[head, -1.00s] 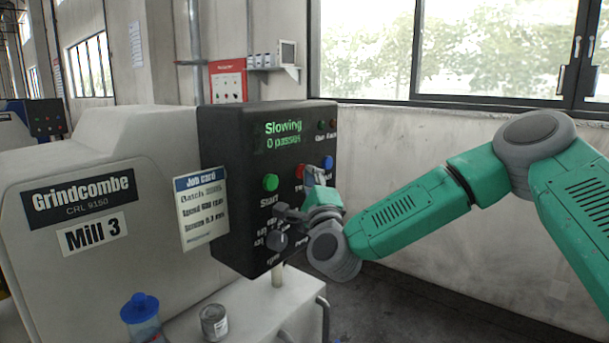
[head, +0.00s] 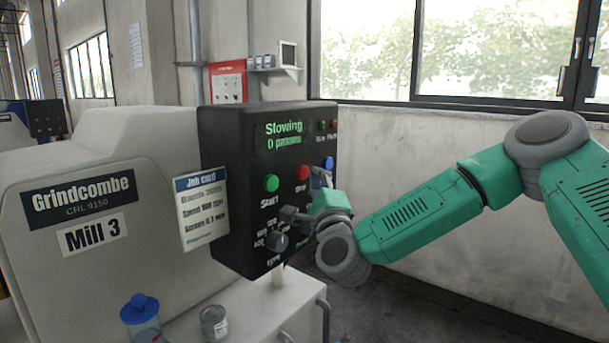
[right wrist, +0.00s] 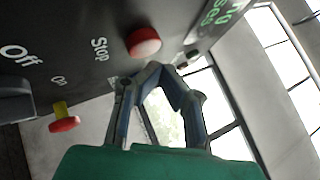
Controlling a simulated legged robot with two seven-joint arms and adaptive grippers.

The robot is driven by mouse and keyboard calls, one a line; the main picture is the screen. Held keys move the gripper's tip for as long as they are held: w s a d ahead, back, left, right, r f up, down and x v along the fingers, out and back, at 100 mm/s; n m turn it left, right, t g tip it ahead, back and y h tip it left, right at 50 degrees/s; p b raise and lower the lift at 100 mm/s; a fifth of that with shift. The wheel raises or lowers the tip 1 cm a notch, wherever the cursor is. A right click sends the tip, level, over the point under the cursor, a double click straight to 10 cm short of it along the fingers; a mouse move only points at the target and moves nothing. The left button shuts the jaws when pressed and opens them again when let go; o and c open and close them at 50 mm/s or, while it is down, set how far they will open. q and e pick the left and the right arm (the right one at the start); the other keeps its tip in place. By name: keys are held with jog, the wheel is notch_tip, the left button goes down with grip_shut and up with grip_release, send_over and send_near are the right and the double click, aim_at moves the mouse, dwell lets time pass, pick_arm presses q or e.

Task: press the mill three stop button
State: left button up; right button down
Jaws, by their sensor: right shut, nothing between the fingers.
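My right gripper (head: 318,178) is shut and empty, just right of the stop button in the head view. In the right wrist view its fingertips (right wrist: 165,72) are below and right of the button, apart from it. The panel display (head: 284,134) reads Slowing, 0 passes. My left gripper is out of view.
A dark knob (head: 278,241) sits low on the panel. A red button on a yellow base (right wrist: 64,121) sticks out in the wrist view.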

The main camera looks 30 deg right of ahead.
jog(key=s, duration=0.1)
jog(key=s+d, duration=0.1)
jog(key=s, duration=0.1)
jog(key=s+d, duration=0.1)
jog(key=shift+s, duration=0.3)
jog(key=shift+a, duration=0.1)
dwell(0.6)
jog(key=s+a+f+n+g+y, duration=0.3)
jog(key=a+f+n, duration=0.2)
jog(key=f, duration=0.5)
jog(key=s+a+f+n+g+y, duration=0.3)
jog(key=a+f+n+y, duration=0.15)
jog(key=f, duration=0.55)
jog(key=s+a+f+n+g+y, duration=0.2)
jog(key=s+a+f+n+g, duration=0.3)
jog(key=f, duration=0.6)
jog(key=s+a+f+n+g, duration=0.25)
jog(key=s+f+n, duration=0.25)
jog(key=s+f, duration=0.25)
jog(key=s+d+f+n+g+h, duration=0.1)
jog(key=s+d+f+n+g, duration=0.2)
jog(key=s, duration=0.6)
jog(key=s+d+f+n+g+h+b, duration=0.1)
jog(key=s+d+f+n+g, duration=0.2)
jog(key=s, duration=0.6)
notch_tip(320, 180, down, 3)
jog(key=shift+s+d+f+g+h, duration=0.15)
jog(key=shift+s+d+g+h, duration=0.25)
jog(key=shift+d+g, duration=0.45)
